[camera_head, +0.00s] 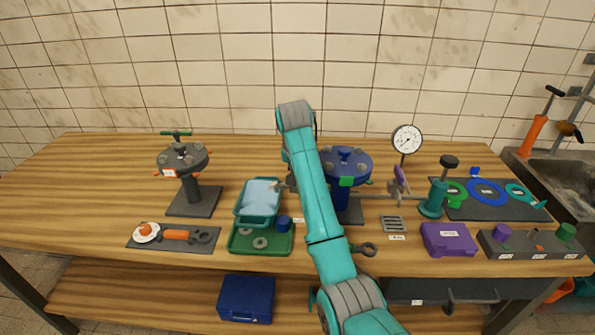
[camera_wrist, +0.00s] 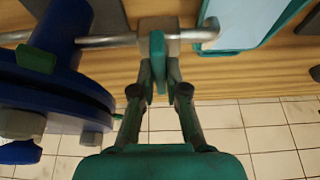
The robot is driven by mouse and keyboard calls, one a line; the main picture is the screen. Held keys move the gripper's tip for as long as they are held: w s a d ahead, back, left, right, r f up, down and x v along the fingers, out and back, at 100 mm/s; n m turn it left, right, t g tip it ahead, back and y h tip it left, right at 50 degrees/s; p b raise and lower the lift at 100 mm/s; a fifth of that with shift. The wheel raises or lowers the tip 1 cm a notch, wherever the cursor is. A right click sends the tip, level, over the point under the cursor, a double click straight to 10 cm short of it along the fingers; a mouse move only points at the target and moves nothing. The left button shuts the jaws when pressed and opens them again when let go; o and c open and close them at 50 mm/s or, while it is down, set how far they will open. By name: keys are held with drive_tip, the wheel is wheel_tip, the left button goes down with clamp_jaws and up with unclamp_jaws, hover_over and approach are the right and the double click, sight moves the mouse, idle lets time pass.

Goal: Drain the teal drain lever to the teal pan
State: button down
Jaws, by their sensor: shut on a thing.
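The teal drain lever (camera_wrist: 158,62) hangs from a grey valve body on a horizontal pipe (camera_wrist: 110,40) in the wrist view. My gripper (camera_wrist: 160,72) is shut on this lever, one finger on each side. The pipe leads from the blue vessel (camera_head: 347,166) and its outlet end lies near the teal pan. The teal pan (camera_head: 256,222) stands on the table left of the vessel, with a pale blue surface inside. It also shows at the upper right of the wrist view (camera_wrist: 262,42). In the head view my arm hides the lever and gripper.
A green tray (camera_head: 240,248) with rings and a blue cap lies in front of the pan. A dial gauge (camera_head: 407,140), a purple box (camera_head: 449,240) and a gasket mat stand at right. The table's left end is clear.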

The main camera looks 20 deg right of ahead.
idle(0.3)
drive_tip(key=c, duration=1.2)
unclamp_jaws()
drive_tip(key=shift+r, duration=0.1)
drive_tip(key=v, duration=0.5)
drive_tip(key=shift+r, duration=0.35)
drive_tip(key=shift+v, duration=0.85)
drive_tip(key=shift+s, duration=0.1)
